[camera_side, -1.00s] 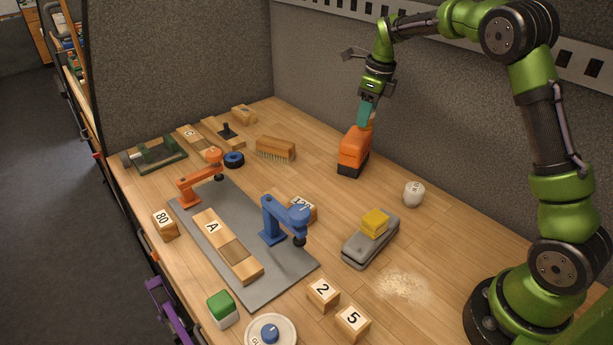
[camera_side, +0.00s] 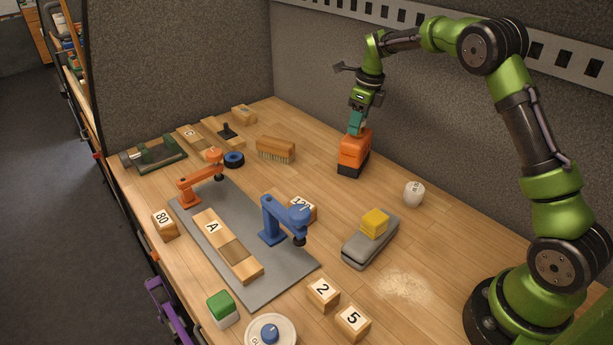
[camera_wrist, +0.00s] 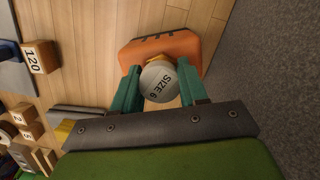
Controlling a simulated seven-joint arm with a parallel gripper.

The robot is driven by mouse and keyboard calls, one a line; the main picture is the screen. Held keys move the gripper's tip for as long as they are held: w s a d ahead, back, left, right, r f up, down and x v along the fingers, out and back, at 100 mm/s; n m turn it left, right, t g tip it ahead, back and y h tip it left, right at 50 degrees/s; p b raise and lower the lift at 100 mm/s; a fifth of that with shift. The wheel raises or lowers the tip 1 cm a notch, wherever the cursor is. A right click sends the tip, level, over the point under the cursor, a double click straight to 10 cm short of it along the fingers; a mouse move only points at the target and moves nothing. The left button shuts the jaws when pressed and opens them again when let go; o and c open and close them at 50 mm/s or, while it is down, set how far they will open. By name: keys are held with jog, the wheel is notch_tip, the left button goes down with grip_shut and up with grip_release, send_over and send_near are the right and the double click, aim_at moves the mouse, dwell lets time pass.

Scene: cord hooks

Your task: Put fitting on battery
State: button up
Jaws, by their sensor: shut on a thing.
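The battery is an orange block with a black base (camera_side: 352,158), upright on the bench near the back wall. In the wrist view its orange body (camera_wrist: 185,46) shows beyond my fingertips. My gripper (camera_side: 356,124) points down at the top of the battery. In the wrist view its two teal fingers (camera_wrist: 158,90) are shut on the fitting (camera_wrist: 159,80), a round grey piece marked "SIZE 6". The fitting is over or at the battery's top; I cannot tell whether they touch. In the side view the fitting is hidden by the fingers and the battery.
A pale rounded piece with lettering (camera_side: 413,193) stands to the right. A yellow block sits on a grey device (camera_side: 372,244) in front. A brush (camera_side: 276,149) lies to the left. Bench around the battery is clear.

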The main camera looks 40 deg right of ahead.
aim_at(365, 120)
jog(key=o, duration=1.1)
jog(key=shift+r, duration=0.1)
notch_tip(365, 120, up, 12)
jog(key=s, duration=0.2)
jog(key=s+a+r+n+t, duration=0.2)
jog(key=s+a+r+n, duration=0.3)
jog(key=s+n, duration=0.15)
jog(key=s+a+f+n+t, duration=0.1)
jog(key=s+a+f+n, duration=0.1)
jog(key=s+a+n, duration=0.4)
jog(key=s+a+f+n+t+y, duration=0.1)
jog(key=s+a+n, duration=0.5)
jog(key=s+n, duration=0.8)
jog(key=shift+s+a+f+n+t, duration=0.2)
jog(key=shift+f+n+t, duration=0.25)
jog(key=shift+f+t, duration=0.4)
